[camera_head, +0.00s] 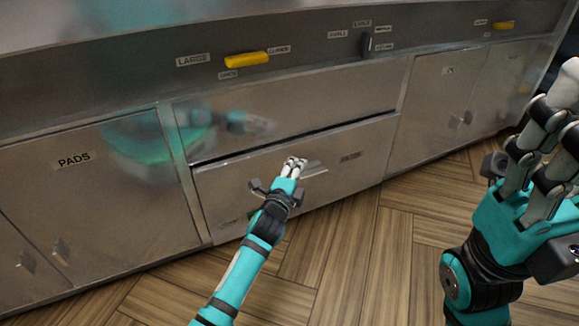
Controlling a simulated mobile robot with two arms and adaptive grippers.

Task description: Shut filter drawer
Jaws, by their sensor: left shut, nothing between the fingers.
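The filter drawer (235,187) is the wide lower steel front in the middle of the cabinet, with a small unreadable label. A dark gap runs along its top edge, and its front looks slightly proud of the panel above. A bar handle (315,169) shows on it, its left part hidden by my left gripper. My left gripper (294,165) is shut and empty, its pale fingertips at or just in front of the drawer front by the handle; contact is unclear. My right gripper (540,150) is raised at the right, away from the drawer, its finger opening unclear.
A closed door marked PADS (100,195) is left of the drawer, and more closed doors (437,110) are at right. A yellow lever (246,60) and a dark lever (366,44) are on the panel above. The wooden floor (345,245) before the drawer is clear.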

